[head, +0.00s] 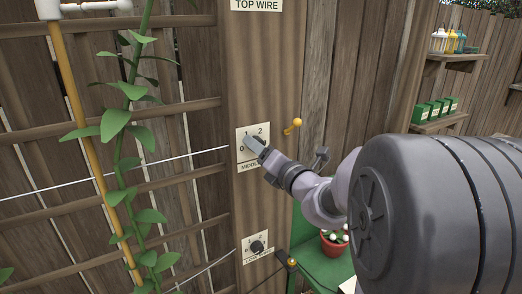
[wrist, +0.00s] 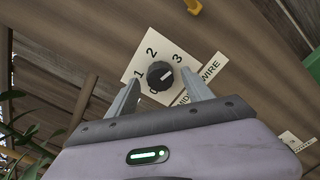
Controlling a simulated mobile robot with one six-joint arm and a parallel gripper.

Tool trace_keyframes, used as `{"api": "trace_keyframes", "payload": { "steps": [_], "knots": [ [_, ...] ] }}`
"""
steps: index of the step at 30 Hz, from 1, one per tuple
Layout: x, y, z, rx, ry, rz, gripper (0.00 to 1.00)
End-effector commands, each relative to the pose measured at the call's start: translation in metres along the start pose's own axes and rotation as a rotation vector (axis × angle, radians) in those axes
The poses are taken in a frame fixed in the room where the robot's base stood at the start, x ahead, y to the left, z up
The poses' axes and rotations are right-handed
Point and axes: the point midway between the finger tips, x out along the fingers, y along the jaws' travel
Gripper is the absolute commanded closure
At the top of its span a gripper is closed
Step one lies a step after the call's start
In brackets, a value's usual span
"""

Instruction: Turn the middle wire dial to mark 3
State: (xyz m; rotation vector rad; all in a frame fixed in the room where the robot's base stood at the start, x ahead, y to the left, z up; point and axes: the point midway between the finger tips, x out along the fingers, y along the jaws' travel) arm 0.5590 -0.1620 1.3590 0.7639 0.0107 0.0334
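The middle wire dial (wrist: 158,70) is a round black knob on a white plate (wrist: 133,68) marked 0, 1, 2 and 3. A pale pointer line shows on the right part of the knob, slanting up right roughly toward 3; exact alignment is hard to tell. My gripper (wrist: 160,77) is open, one finger on each side of the knob, with gaps between fingers and knob in this view. In the head view my gripper (head: 253,144) is at the middle plate (head: 262,131) and hides the knob and mark 3.
The top wire sign (head: 256,5) is above on the wooden post (head: 262,70). A yellow peg (head: 292,126) sticks out right of the middle plate. The lower dial (head: 257,247) is below. A trellis with a climbing plant (head: 117,122) stands left, shelves (head: 450,62) at right.

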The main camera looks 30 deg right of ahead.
Motion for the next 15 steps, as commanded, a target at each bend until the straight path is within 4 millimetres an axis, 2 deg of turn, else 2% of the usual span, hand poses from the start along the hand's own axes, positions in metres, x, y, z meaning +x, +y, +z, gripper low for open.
{"api": "trace_keyframes", "payload": {
  "steps": [9, 11, 15],
  "knots": [
    [-0.006, -0.001, 0.0, -0.001, 0.001, -0.003, 0.41],
    [-0.016, 0.0, 0.001, -0.001, -0.001, -0.003, 0.41],
    [-0.058, 0.0, 0.002, -0.001, -0.004, -0.005, 0.41]
  ]
}}
